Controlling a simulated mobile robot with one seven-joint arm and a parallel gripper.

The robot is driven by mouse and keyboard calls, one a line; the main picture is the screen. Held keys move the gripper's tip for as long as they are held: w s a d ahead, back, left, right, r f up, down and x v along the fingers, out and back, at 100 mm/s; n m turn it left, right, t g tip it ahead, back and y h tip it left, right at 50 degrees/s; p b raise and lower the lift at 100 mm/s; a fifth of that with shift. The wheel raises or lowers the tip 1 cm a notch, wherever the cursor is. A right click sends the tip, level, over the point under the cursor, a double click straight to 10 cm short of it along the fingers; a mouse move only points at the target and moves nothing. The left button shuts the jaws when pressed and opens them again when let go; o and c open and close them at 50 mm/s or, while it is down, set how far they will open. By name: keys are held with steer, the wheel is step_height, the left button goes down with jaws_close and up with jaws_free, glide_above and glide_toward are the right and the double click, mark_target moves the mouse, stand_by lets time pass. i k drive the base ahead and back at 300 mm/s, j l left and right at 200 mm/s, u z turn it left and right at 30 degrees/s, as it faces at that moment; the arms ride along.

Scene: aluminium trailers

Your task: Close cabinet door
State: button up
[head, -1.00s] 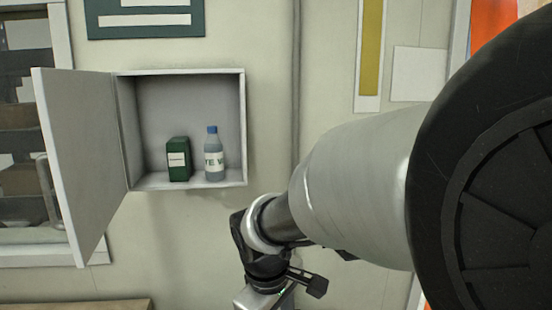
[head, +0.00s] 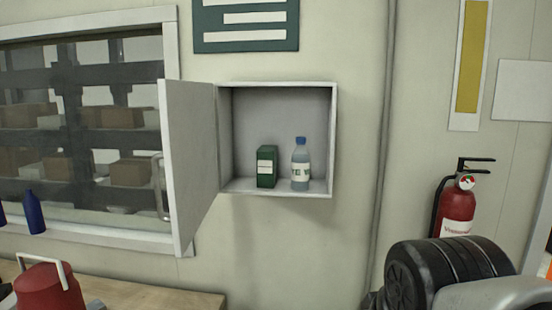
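A white wall cabinet (head: 334,140) hangs in the middle of the head view. Its door (head: 190,165) is hinged on the left side and stands wide open, swung out from the wall. A handle (head: 159,180) shows at the door's outer left edge. Inside the cabinet stand a dark green box (head: 267,167) and a clear bottle with a blue cap (head: 300,166). Part of my arm shows at the lower right, apart from the door. My gripper is not in view.
A window (head: 80,130) with shelves and boxes behind it is to the left. A wooden bench (head: 150,296) with a red can (head: 48,290) is at the lower left. A fire extinguisher (head: 457,208) hangs right of the cabinet. The wall between cabinet and extinguisher is clear apart from a vertical pipe (head: 382,150).

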mark_target(187, 112)
steer(key=k+j+z, duration=0.1)
steer(key=k+j, duration=0.15)
steer(key=j, duration=0.15)
steer(key=k+j+z, duration=0.1)
steer(key=k+j, duration=0.2)
steer(key=j+z, duration=0.15)
steer(key=j, duration=1.3)
steer(key=k, duration=0.05)
